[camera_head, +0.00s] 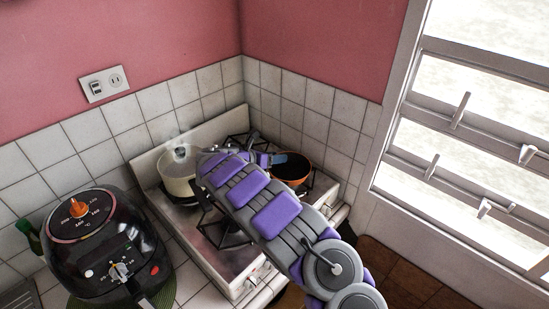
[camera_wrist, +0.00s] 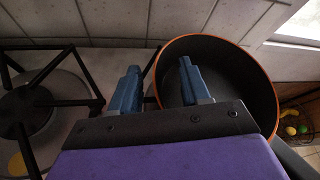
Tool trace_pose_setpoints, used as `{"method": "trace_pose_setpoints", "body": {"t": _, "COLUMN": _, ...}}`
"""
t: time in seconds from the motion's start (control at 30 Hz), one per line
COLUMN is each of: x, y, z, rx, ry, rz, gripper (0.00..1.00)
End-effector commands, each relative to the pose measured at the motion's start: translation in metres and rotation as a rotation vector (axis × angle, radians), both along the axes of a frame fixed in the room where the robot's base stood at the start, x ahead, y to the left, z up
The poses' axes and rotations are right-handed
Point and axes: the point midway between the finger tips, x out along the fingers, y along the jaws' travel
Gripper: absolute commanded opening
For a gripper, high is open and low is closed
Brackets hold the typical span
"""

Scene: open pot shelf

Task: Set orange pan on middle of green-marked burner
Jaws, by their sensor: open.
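The orange pan (camera_head: 297,182) has a dark inside and sits at the right back of the stove. In the wrist view the pan (camera_wrist: 240,85) shows its orange rim and dark interior at centre right. My gripper (camera_wrist: 158,68) is open. Its left blue finger is outside the pan and its right finger is over the interior, so the pan's left wall appears between them. I cannot tell whether they touch it. In the head view my gripper (camera_head: 277,158) is beside the pan, partly hidden by my arm. No green burner mark is visible; my arm covers part of the stove (camera_head: 215,262).
A cream lidded pot (camera_head: 178,176), steaming, stands on the left back burner. A black air fryer (camera_head: 105,245) is at the left front. A bare burner grate (camera_wrist: 30,110) with a yellow spot lies left of my gripper. Tiled walls and a window (camera_head: 480,120) bound the corner.

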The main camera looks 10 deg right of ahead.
Motion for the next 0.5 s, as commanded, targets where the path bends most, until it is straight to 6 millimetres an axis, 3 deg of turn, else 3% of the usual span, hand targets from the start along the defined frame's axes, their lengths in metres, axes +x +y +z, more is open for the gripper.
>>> {"method": "trace_pose_setpoints", "body": {"t": 0.27, "x": -0.001, "y": 0.003, "z": 0.001, "rx": 0.001, "ry": 0.000, "rz": 0.001, "gripper": 0.46}}
{"method": "trace_pose_setpoints", "body": {"t": 0.5, "x": -0.014, "y": 0.032, "z": 0.015, "rx": 0.000, "ry": 0.000, "rz": 0.002, "gripper": 0.46}}
